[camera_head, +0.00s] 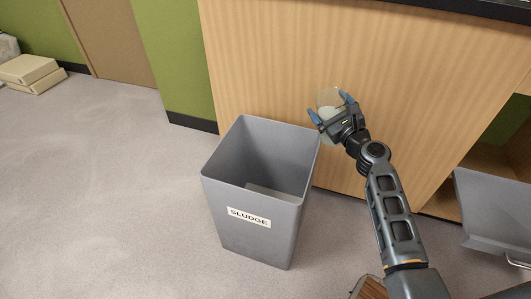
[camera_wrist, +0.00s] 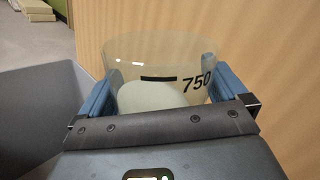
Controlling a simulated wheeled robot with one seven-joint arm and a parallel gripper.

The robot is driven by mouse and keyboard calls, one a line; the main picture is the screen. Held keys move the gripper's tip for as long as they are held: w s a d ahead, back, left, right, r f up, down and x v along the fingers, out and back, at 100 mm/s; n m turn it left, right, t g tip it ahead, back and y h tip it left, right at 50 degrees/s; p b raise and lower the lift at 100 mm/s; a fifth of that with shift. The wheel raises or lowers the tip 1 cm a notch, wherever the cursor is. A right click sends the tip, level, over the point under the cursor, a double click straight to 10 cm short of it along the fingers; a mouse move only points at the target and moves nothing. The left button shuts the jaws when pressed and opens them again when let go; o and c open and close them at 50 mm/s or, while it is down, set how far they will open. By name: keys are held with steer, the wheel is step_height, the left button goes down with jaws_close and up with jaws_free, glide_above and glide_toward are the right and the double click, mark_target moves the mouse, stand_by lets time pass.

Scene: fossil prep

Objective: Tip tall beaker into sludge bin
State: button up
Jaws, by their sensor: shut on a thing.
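The tall beaker (camera_head: 329,100) is clear glass with a "750" mark. In the wrist view the beaker (camera_wrist: 160,55) sits between the two blue fingers and holds a pale substance in its lower part. My gripper (camera_head: 329,111) is shut on the beaker and holds it in the air in front of the wooden cabinet, mostly hiding its lower part in the head view. The grey sludge bin (camera_head: 252,215), labelled "SLUDGE", stands on the floor to the left of and below my gripper. The bin's wall (camera_wrist: 35,115) shows at the left in the wrist view.
A wooden cabinet front (camera_head: 270,60) rises close behind the bin and beaker. A grey open container (camera_head: 495,210) is at the right. Beige boxes (camera_head: 30,72) lie at the far left. The floor (camera_head: 100,180) left of the bin is clear.

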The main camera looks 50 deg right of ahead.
steer(key=f, duration=0.3)
steer(key=shift+s+d, duration=0.15)
steer(key=shift+s, duration=0.1)
steer(key=shift+c, duration=0.5)
steer(key=shift+w+r, duration=0.15)
steer(key=shift+r, duration=0.25)
steer(key=shift+s+a+f+n+b, duration=0.1)
steer(key=shift+s+f+n+b, duration=0.2)
steer(key=shift+f+b, duration=0.2)
steer(key=shift+s+a+f+n+b, duration=0.15)
steer(key=shift+f+n+b, duration=0.15)
steer(key=shift+f+b, duration=0.2)
steer(key=shift+s+f+n+b, duration=0.3)
steer(key=shift+f+b, duration=0.1)
steer(key=shift+f, duration=0.1)
steer(key=shift+g, duration=0.3)
steer(key=shift+d+f+n+b, duration=0.25)
steer(key=shift+f+n+b, duration=0.45)
steer(key=shift+f+n, duration=0.15)
